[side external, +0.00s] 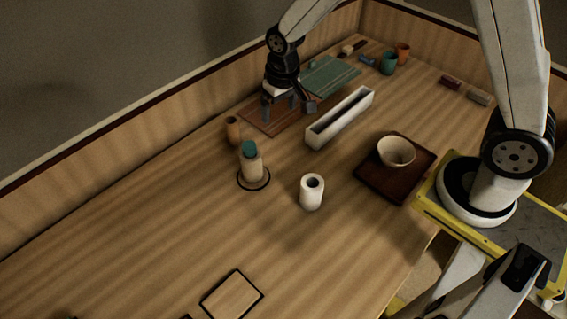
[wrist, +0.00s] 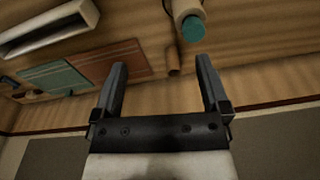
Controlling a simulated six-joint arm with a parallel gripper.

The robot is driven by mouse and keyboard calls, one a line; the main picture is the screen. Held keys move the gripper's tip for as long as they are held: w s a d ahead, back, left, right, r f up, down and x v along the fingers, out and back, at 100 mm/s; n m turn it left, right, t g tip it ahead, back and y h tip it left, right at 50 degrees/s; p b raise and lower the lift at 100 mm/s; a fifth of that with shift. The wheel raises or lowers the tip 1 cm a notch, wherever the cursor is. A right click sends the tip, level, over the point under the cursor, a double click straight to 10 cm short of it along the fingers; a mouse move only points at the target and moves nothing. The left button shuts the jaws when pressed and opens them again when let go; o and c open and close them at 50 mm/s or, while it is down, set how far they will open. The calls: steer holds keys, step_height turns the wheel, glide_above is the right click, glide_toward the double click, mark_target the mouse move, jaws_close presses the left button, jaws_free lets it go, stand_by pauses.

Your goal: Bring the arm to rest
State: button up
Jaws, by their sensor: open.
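My gripper (side external: 279,103) is over the brown board at the back of the table in the side view. In the wrist view my gripper (wrist: 160,75) shows two dark fingers spread apart with nothing between them. The brown board (side external: 258,122) lies flat beside the teal board (side external: 330,75); both also show at the left of the wrist view. I cannot tell the exact height of the fingertips above the board.
A long white trough (side external: 340,118) stands right of my gripper. A teal-topped bottle (side external: 251,165), a small brown vase (side external: 233,131) and a white cylinder (side external: 312,192) stand nearby. A bowl (side external: 396,151) sits on a dark tray (side external: 372,186). The table's left front is mostly clear.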

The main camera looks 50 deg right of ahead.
steer(key=s+d+r, duration=0.2)
steer(key=s, duration=0.5)
steer(key=s+d+r+n+t, duration=0.1)
steer(key=s+d+r, duration=0.1)
steer(key=s, duration=0.4)
steer(key=shift+s+d+t, duration=0.3)
steer(key=shift+s+d, duration=0.05)
steer(key=shift+d, duration=0.4)
steer(key=shift+c, duration=0.2)
steer(key=shift+c, duration=0.7)
steer(key=m+g, duration=0.3)
steer(key=m, duration=1.1)
glide_above(249, 145)
step_height(249, 145, down, 8)
steer(key=shift+r, duration=0.2)
steer(key=shift+f, duration=0.2)
steer(key=shift+f, duration=4.8)
